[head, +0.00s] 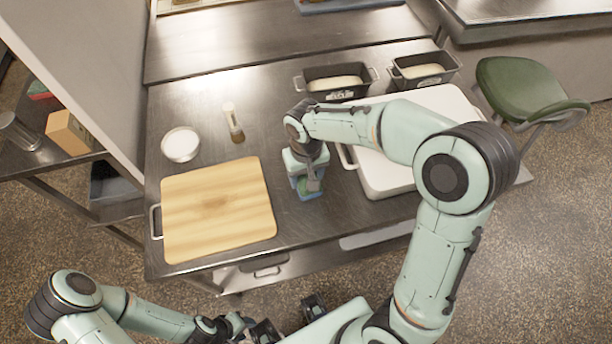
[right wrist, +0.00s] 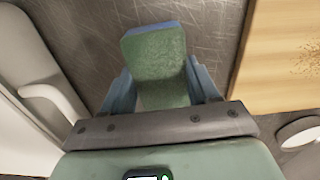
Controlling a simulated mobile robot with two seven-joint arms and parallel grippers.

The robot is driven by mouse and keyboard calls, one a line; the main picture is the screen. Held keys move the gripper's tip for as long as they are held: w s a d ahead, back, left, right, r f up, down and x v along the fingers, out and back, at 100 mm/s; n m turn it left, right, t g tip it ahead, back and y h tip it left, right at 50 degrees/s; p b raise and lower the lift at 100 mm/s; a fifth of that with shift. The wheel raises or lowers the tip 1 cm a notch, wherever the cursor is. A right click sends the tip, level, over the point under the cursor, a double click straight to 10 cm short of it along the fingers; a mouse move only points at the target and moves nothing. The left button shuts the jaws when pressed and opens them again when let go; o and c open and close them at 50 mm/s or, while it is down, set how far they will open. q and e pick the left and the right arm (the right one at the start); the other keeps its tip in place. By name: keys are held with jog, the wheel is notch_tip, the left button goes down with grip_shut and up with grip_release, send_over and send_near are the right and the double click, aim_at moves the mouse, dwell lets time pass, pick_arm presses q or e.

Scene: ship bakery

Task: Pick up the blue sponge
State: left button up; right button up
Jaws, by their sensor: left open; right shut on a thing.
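The blue sponge (head: 310,194), with a green scouring face, is at the steel table's front middle, between the cutting board and the white lidded box. My right gripper (head: 309,182) is above it, pointing down and shut on it. In the right wrist view the sponge (right wrist: 158,62) sits between the two blue fingers, green face towards the camera and a blue edge showing. I cannot tell whether it touches the table. My left gripper (head: 246,326) is open and empty, low at the bottom of the head view, away from the table.
The wooden cutting board (head: 218,208) lies left of the sponge, and the white box (head: 385,178) stands close on its right. A white bowl (head: 181,144), a small upright shaker (head: 232,120) and two dark loaf tins (head: 338,82) (head: 424,70) stand farther back. A green stool (head: 525,88) is at right.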

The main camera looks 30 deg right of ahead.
aim_at(306, 177)
pick_arm(q)
jog(key=w+r+p, duration=0.2)
jog(key=r, duration=0.1)
jog(key=shift+r+p, duration=0.15)
jog(key=shift+p, duration=0.15)
pick_arm(e)
notch_tip(306, 177, up, 19)
jog(key=shift+f, duration=0.15)
jog(key=shift+o, duration=1)
jog(key=shift+c, duration=0.6)
jog(key=shift+f, duration=0.1)
